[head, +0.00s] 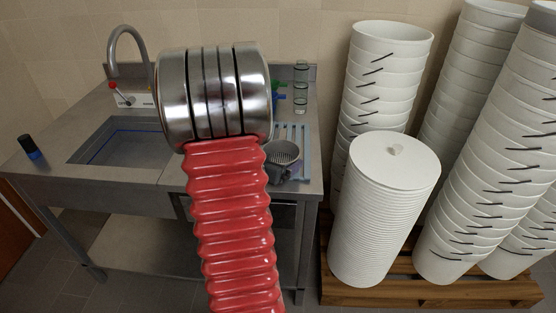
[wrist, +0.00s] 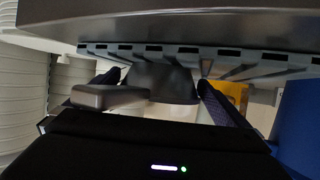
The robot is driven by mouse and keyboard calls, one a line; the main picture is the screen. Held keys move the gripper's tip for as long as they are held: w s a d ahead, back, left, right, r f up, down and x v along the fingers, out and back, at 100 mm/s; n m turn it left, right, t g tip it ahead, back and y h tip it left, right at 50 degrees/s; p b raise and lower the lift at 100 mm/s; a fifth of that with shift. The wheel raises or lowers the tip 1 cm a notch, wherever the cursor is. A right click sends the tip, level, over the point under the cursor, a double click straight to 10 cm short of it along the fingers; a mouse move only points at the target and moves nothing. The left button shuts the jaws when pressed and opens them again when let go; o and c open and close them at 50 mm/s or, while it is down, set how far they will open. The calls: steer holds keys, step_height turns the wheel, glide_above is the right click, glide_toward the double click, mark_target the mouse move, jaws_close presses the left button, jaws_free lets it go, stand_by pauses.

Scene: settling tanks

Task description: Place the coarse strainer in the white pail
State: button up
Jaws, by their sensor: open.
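A grey ribbed strainer (head: 284,152) stands on the right part of the counter, by the slotted draining area. Its lower part is partly hidden behind my gripper (head: 272,173), which shows only as small dark purple parts. In the wrist view, my gripper (wrist: 162,92) has its two dark fingers apart. A dark tapered body (wrist: 158,80), probably the strainer, sits between them; I cannot tell whether they touch it. White pails stand in tall nested stacks at the right, such as the back stack (head: 372,90). I cannot tell which pail is meant.
The metal counter holds a sink (head: 120,143) with a tap (head: 127,35). Glass jars (head: 300,88) stand at the back. A dark bottle (head: 31,148) is at the left. A ribbed white stack (head: 385,215) with a knobbed top stands before the pails on a wooden pallet (head: 430,294).

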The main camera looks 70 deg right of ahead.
steer(key=shift+r, duration=0.15)
steer(key=v, duration=1.2)
stand_by(0.7)
